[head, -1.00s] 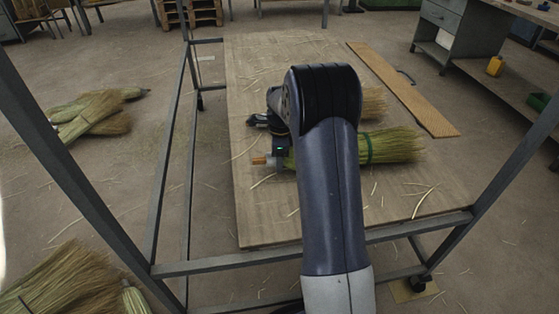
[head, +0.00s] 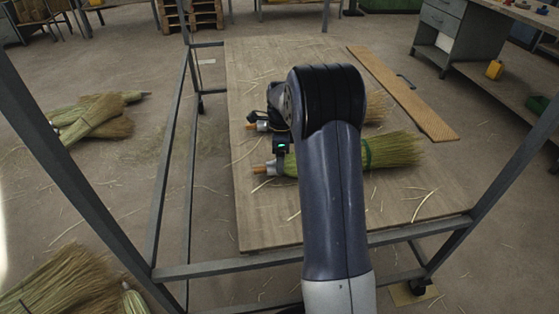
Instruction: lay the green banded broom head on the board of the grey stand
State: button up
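The green banded broom head (head: 395,151) lies on its side on the wooden board (head: 270,215) of the grey stand (head: 205,268). Its bristles point right and its short handle stub points left. My arm crosses in front of its middle. My gripper (head: 282,147), with a small green light, is just above the stub end of this broom head. Its fingers are hidden, so I cannot tell whether they are open or touching it. A second broom head (head: 377,107) lies behind on the same board, partly covered by my arm; its stub shows at left.
Loose straw is scattered over the board. A wooden plank (head: 405,92) with a dark handle lies along the board's right side. The stand's grey posts rise at left and right. Broom heads (head: 100,115) lie on the floor at left, with more straw bundles (head: 70,285) at bottom left.

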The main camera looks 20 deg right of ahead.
notch_tip(320, 180, up, 9)
jog(key=p, duration=0.1)
jog(key=shift+d+p, duration=0.15)
jog(key=shift+p, duration=0.25)
jog(key=shift+c, duration=0.6)
